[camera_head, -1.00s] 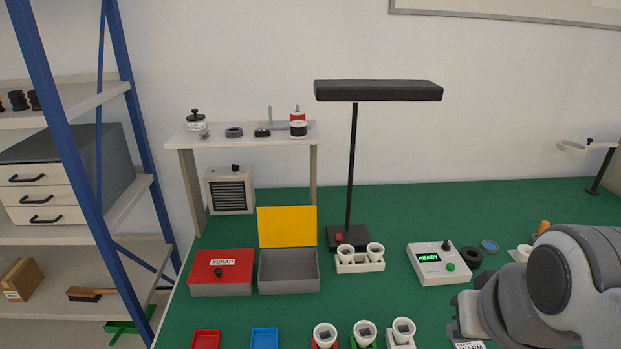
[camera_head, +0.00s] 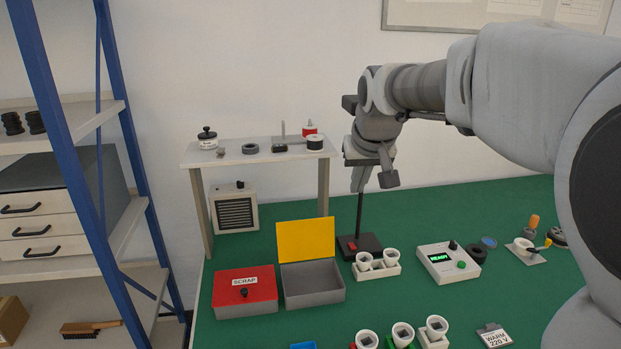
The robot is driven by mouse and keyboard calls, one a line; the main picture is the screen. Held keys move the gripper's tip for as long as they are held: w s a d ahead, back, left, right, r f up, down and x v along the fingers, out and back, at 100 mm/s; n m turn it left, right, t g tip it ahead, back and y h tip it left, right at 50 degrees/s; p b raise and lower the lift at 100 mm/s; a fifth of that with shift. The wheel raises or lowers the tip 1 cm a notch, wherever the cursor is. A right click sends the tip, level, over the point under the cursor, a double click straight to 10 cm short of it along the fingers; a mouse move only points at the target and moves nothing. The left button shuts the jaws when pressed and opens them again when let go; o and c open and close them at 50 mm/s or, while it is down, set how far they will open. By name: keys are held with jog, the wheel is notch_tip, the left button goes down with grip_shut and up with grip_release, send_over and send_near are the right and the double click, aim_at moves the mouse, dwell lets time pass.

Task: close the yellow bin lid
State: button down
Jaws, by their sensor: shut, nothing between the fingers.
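The yellow bin lid (camera_head: 306,240) stands open, nearly upright, at the back edge of its grey bin (camera_head: 314,292). The bin's inside shows from above and looks empty. My gripper (camera_head: 374,184) is shut and empty, pointing down. In the picture it is above and to the right of the yellow lid, in front of the black desk lamp's post (camera_head: 361,212), and apart from the lid. My arm hides the lamp's head.
A red-lidded SCRAP bin (camera_head: 245,292) stands close at the left of the grey bin. A white tray with two bulb holders (camera_head: 377,270) and the READY tester (camera_head: 448,262) stand to the right. A small shelf (camera_head: 262,153) with jars and rolls stands behind.

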jog(key=w+a+f, duration=0.3)
jog(key=w, duration=0.4)
jog(key=w+a+f, duration=0.2)
jog(key=w+f, duration=0.1)
jog(key=w, duration=0.4)
jog(key=n, duration=0.1)
send_over(306, 238)
jog(key=w, duration=0.2)
notch_tip(306, 238, down, 10)
jog(key=a+p+x, duration=0.1)
jog(key=p+x, duration=0.1)
jog(key=x, duration=0.8)
jog(key=shift+s+d+r+y, duration=0.15)
jog(key=shift+s+d, duration=0.1)
jog(key=shift+s, duration=0.6)
jog(key=shift+s+d+r+y, duration=0.15)
jog(key=shift+s+d, duration=0.15)
jog(key=shift+s, duration=0.6)
jog(key=shift+s+f+t+b, duration=0.1)
jog(key=shift+f+t+b, duration=0.15)
jog(key=shift+b, duration=0.45)
